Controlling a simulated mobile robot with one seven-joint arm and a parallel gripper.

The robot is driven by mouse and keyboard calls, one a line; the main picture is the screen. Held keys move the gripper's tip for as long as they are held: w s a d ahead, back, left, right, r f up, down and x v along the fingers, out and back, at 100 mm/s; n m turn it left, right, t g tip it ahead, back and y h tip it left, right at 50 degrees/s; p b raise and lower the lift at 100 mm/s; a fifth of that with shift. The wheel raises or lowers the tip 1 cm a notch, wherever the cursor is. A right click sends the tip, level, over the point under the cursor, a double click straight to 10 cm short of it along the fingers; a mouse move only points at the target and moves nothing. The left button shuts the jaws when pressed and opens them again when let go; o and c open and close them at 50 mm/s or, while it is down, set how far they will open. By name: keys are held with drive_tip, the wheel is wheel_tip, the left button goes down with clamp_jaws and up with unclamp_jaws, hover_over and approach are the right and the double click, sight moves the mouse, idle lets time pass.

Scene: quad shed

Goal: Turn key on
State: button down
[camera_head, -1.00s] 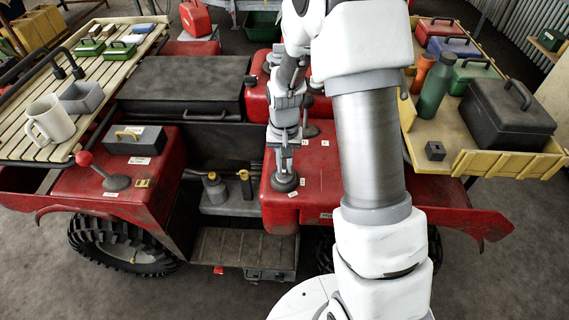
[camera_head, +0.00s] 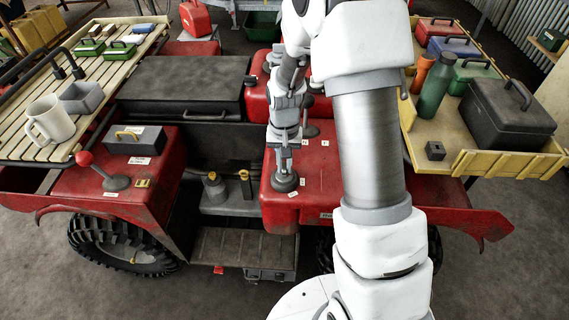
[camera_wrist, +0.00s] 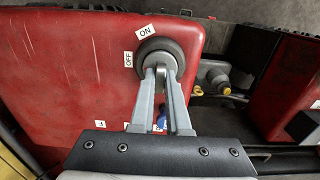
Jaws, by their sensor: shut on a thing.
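The key switch is a dark round housing (camera_wrist: 160,50) on a red body panel (camera_wrist: 70,70). An ON label (camera_wrist: 146,31) is at its upper left and an OFF label (camera_wrist: 128,59) is at its left. My gripper (camera_wrist: 160,71) is shut on the key at the housing's centre. The key is mostly hidden between the fingertips, so I cannot tell its exact angle. In the head view, my gripper (camera_head: 285,174) points down onto the same dark round housing (camera_head: 286,184) on the red vehicle.
A red-knobbed lever (camera_head: 84,159) stands on the left fender. A grey canister (camera_head: 215,185) sits in the gap left of the switch panel. Side racks hold a white mug (camera_head: 50,120), a green bottle (camera_head: 435,88) and a black toolbox (camera_head: 508,112).

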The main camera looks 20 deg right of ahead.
drive_tip(key=m, duration=0.4)
drive_tip(key=shift+m, duration=0.4)
